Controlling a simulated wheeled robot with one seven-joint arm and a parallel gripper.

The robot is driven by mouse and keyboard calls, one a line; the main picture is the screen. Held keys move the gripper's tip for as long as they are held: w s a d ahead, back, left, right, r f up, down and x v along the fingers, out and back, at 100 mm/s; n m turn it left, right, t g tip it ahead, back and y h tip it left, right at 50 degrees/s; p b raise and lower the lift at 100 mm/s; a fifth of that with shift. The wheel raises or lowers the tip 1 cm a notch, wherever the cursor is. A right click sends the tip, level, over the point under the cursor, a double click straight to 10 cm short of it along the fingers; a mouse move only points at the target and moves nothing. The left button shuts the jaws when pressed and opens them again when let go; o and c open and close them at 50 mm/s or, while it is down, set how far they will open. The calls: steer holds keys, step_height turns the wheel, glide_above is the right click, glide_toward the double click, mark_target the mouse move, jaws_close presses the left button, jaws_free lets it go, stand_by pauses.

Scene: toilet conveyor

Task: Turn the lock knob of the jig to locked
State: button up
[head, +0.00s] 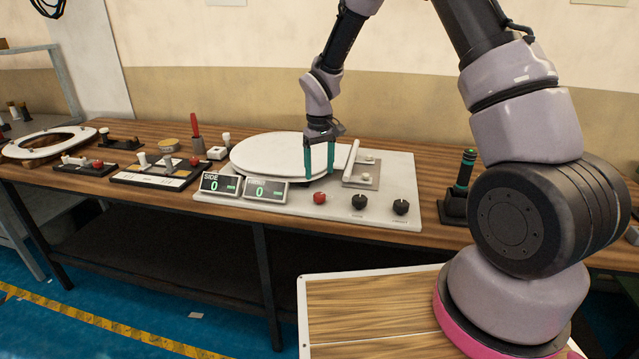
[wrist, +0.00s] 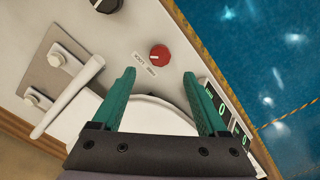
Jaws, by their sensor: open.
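The jig is a pale board (head: 385,185) on the bench, with a round white lid (head: 265,152) on it. A red knob (head: 320,197) sits on its front part, and it also shows in the wrist view (wrist: 160,53) beside a small white label (wrist: 144,64), apparently reading lock and open. How the knob is turned is hard to tell. My gripper (head: 319,176) points down over the lid's right front area, open and empty. In the wrist view the red knob lies just beyond the gap between its teal fingertips (wrist: 159,74), not between them.
Two black knobs (head: 359,201) (head: 400,206) stand right of the red one. Two small displays (head: 242,187) stand at the jig's left front. A white bar with a bracket (head: 362,172) is right of the lid. Other fixtures (head: 160,170) and a screwdriver-like red handle (head: 196,128) are further left.

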steer(key=shift+r, duration=1.55)
